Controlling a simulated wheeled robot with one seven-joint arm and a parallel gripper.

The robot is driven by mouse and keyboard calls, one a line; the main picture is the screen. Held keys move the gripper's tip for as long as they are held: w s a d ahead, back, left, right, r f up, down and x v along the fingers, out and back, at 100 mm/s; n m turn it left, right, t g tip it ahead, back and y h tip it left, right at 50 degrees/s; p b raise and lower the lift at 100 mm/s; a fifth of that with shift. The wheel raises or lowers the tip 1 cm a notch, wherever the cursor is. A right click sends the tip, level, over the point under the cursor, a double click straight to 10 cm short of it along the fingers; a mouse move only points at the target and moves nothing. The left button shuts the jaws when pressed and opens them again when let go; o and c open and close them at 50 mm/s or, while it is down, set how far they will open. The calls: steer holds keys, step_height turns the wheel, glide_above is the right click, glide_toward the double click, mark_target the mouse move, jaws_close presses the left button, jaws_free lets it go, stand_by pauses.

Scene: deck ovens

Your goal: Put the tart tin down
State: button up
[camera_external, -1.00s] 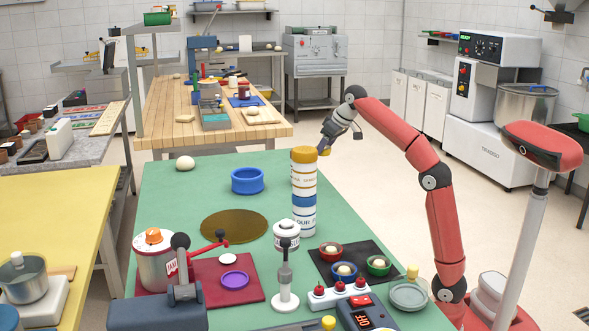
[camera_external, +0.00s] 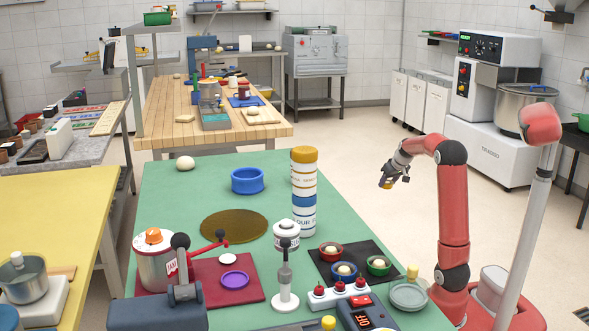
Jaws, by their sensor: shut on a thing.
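My gripper (camera_external: 393,176) is in the air over the floor, off the right side of the green table. It is shut on a small yellow and dark thing, apparently the tart tin (camera_external: 386,184). The fingers hide most of it, and it is too small to make out its shape.
A tall striped stack (camera_external: 304,190) stands on the green table (camera_external: 160,220), left of my gripper. A blue ring-shaped dish (camera_external: 248,181), a dark gold disc (camera_external: 234,226), a grey dish (camera_external: 408,297) and a button box (camera_external: 340,295) are also there.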

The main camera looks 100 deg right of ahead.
steer(key=w+r+n+t, duration=0.25)
steer(key=w+r, duration=0.35)
steer(key=w, duration=0.6)
steer(key=w+a+r+n+y+b, duration=0.1)
steer(key=w+a+r+n, duration=0.1)
steer(key=w+a+r, duration=0.4)
steer(key=w+a+r+n+t+y, duration=0.15)
steer(key=w+a+r, duration=0.25)
steer(key=w, duration=0.5)
steer(key=w+a+r+n+b, duration=0.1)
steer(key=w+a+r+n, duration=0.1)
steer(key=w+a+r, duration=0.4)
step_height(320, 180, up, 12)
steer(key=n+g+y+p, duration=0.25)
steer(key=n+y, duration=0.65)
steer(key=n, duration=1)
glide_above(360, 257)
steer(key=s+d, duration=0.1)
steer(key=d, duration=0.1)
steer(key=shift+s+a+t+h+p, duration=0.1)
steer(key=shift+a+t+h+p, duration=0.15)
steer(key=shift+t+p, duration=0.2)
step_height(360, 257, down, 19)
steer(key=b, duration=0.4)
steer(key=shift+d+f, duration=0.1)
